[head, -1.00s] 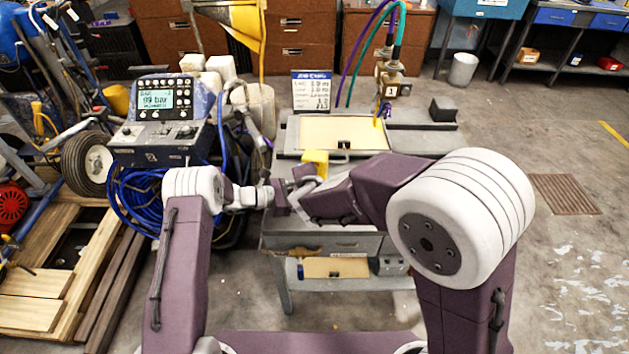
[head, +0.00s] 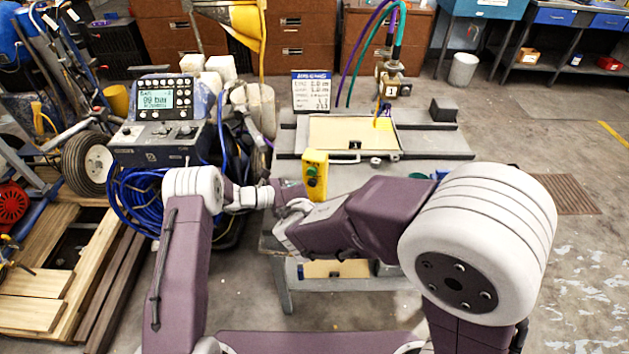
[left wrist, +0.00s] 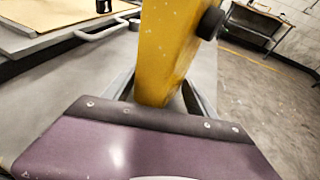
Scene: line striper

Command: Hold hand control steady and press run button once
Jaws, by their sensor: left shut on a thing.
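The hand control (head: 317,160) is a yellow box standing upright above the near part of the grey bench, with a green button (head: 312,182) and a darker one above it on its face. My left gripper (head: 293,190) is shut on its lower part. The left wrist view shows the yellow hand control (left wrist: 168,50) between the fingers of the left gripper (left wrist: 155,92), with a black round part on its side. My right arm comes in from the right, its white wrist just below and in front of the hand control. Its gripper fingers are hidden or unclear.
A grey bench (head: 430,145) carries a tan panel (head: 345,132) and a sign (head: 311,91). A console with a lit screen (head: 155,100) stands left, above coiled blue hose (head: 135,195). Open floor lies to the right.

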